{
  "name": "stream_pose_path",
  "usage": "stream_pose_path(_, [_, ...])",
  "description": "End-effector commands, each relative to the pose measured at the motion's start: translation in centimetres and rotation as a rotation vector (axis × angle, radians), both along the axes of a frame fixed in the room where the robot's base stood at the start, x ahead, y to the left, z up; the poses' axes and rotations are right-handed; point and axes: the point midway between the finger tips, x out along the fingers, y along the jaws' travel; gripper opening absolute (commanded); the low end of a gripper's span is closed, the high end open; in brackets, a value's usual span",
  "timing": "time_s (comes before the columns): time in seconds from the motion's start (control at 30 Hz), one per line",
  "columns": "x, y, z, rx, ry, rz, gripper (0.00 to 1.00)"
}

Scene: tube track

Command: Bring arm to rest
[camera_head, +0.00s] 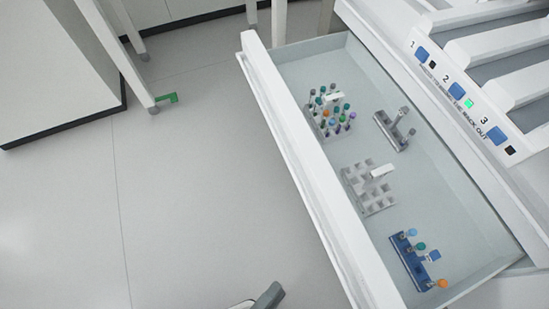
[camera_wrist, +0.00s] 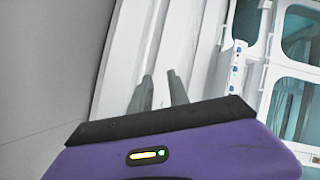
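In the head view, only a small grey end of my arm with my gripper (camera_head: 269,296) shows at the bottom edge, left of the open drawer and apart from it. The rest of the arm is out of the picture. In the wrist view, the two grey fingers of my gripper (camera_wrist: 160,77) stand apart with nothing between them, so it is open and empty. The purple wrist housing fills the bottom of that view.
An open white drawer (camera_head: 300,165) holds a full tube rack (camera_head: 328,117), a small grey rack (camera_head: 392,132), a mostly empty rack (camera_head: 372,190) and a blue rack (camera_head: 410,262). A numbered machine (camera_head: 462,100) stands to the right.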

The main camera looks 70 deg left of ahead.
Motion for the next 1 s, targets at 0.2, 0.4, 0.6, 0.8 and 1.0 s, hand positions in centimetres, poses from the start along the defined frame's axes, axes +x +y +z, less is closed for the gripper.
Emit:
stream_pose_path(0.2, [2.9,-5.1,4.9,-0.315,-0.141,-0.017,0.22])
stream_pose_path(0.4, [4.7,-13.5,10.6,-0.75,-0.231,-0.062,0.22])
stream_pose_path(0.6, [4.5,-20.1,15.3,-1.041,-0.223,-0.106,0.22])
stream_pose_path(0.8, [2.5,-24.4,17.0,-1.151,-0.137,-0.162,0.22])
stream_pose_path(1.0, [2.7,-24.3,20.6,-1.143,-0.142,-0.167,0.22])
